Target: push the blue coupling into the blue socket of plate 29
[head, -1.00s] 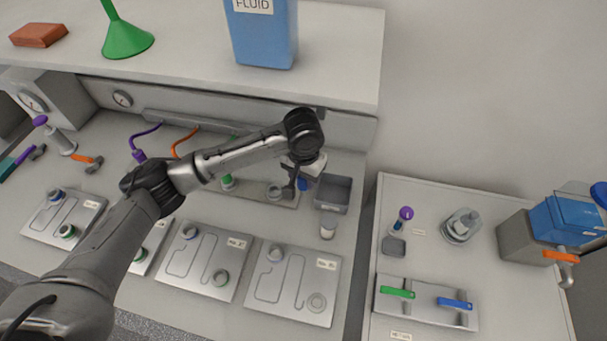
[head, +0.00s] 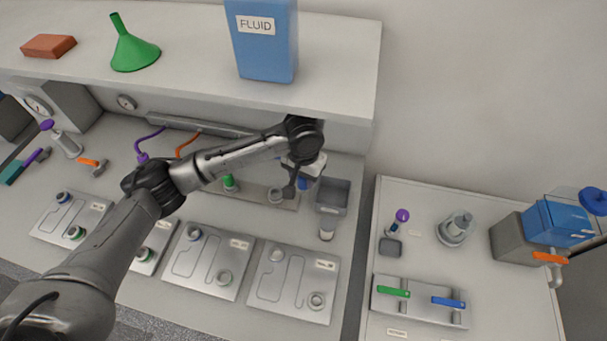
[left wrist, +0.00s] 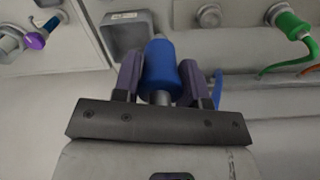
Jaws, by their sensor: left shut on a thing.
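The blue coupling (left wrist: 160,66) is between the two fingers of my left gripper (left wrist: 158,78) in the left wrist view, and the fingers are shut on it. In the head view my left gripper (head: 296,184) is at the back of the bench, and a bit of the blue coupling (head: 303,184) shows beside it. Several metal plates lie along the bench front; their labels are too small to read, so I cannot tell which is plate 29. Blue-ringed sockets show on the far left plate (head: 95,208) and on another plate (head: 236,257). My right gripper is not in view.
A green coupling (head: 230,184) stands on the back rack. The shelf with the fluid container (head: 262,55) overhangs the bench back. My left arm covers part of the plates.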

